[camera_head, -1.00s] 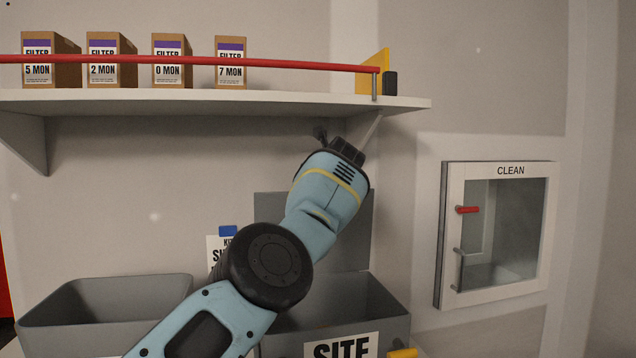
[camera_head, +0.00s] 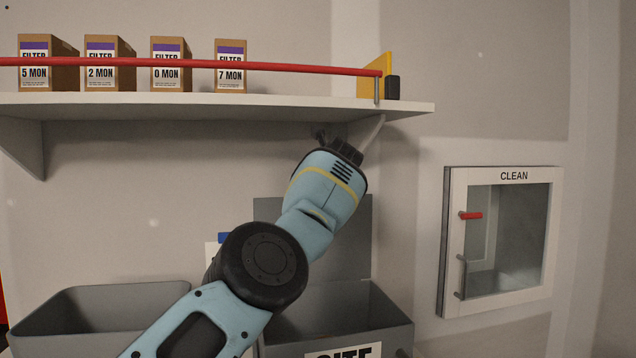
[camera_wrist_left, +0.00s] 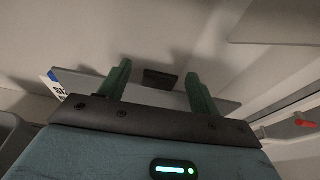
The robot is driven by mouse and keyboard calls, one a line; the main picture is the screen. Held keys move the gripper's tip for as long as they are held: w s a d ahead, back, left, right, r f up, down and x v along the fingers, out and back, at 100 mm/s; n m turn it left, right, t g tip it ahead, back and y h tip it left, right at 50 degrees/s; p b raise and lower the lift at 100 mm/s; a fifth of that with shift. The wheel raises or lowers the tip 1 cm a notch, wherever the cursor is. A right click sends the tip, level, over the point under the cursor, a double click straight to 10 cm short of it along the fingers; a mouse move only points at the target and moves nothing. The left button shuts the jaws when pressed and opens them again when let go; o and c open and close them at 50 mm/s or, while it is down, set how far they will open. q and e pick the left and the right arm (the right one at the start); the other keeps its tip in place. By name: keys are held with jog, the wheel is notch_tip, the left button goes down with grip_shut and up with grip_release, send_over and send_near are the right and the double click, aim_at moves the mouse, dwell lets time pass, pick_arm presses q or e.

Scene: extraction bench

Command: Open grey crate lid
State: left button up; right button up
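The grey crate (camera_head: 338,308) with a "SITE" label stands at bottom centre in the head view. Its grey lid (camera_head: 354,232) stands upright at the crate's back, partly hidden by my left arm. My left gripper (camera_head: 346,152) is above the lid near the shelf's underside; its fingers are not clear there. In the left wrist view the two green fingers of my left gripper (camera_wrist_left: 158,70) are apart. A dark block (camera_wrist_left: 160,79) shows in the gap between them, apart from both, by a grey panel (camera_wrist_left: 150,96) that looks like the lid. My right gripper is out of view.
A shelf (camera_head: 230,104) with several filter boxes (camera_head: 109,64) and a red rail (camera_head: 200,66) is above my left arm. Another grey open bin (camera_head: 100,310) is at left. A "CLEAN" wall cabinet (camera_head: 500,240) hangs at right. A partly hidden card stands behind my arm.

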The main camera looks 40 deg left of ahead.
pick_arm(q)
jog(key=shift+w+d+f, duration=0.1)
jog(key=shift+w+f, duration=0.05)
jog(key=shift+f, duration=0.2)
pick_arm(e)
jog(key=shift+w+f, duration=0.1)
pick_arm(q)
jog(key=shift+d+r, duration=0.1)
jog(key=shift+p+v, duration=1)
jog(key=shift+v, duration=2.85)
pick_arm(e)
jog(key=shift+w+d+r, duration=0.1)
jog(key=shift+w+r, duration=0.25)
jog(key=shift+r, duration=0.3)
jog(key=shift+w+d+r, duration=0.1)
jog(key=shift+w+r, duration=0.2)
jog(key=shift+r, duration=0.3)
